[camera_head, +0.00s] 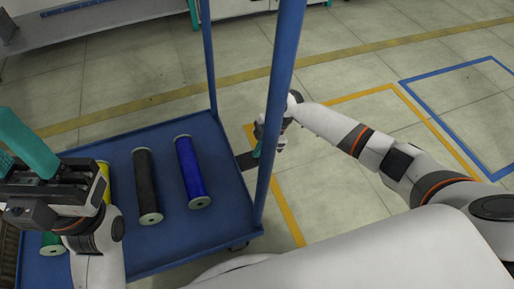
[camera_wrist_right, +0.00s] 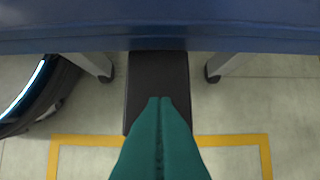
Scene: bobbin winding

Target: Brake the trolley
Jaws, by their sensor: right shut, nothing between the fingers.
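The blue trolley (camera_head: 225,222) stands at the left with its upright posts, its deck reaching toward me. A dark flat pedal (camera_wrist_right: 157,80) sticks out from under the trolley's blue edge (camera_wrist_right: 160,35) in the right wrist view; part of it shows in the head view (camera_head: 246,160). My right gripper (camera_head: 257,150) is beside the trolley's right side, partly behind the near post. Its teal fingers (camera_wrist_right: 160,100) are shut and empty, and overlap the pedal in the wrist view; I cannot tell whether they touch it. My left gripper (camera_head: 28,145) is over the trolley's left part; its fingertips are unclear.
Blue (camera_head: 188,165), black (camera_head: 146,180) and yellow (camera_head: 104,185) bobbins and a partly hidden green bobbin (camera_head: 52,241) lie on the deck. The near blue post (camera_head: 277,95) rises beside my right gripper. Casters (camera_wrist_right: 212,75) flank the pedal. Floor to the right is clear, with yellow and blue lines.

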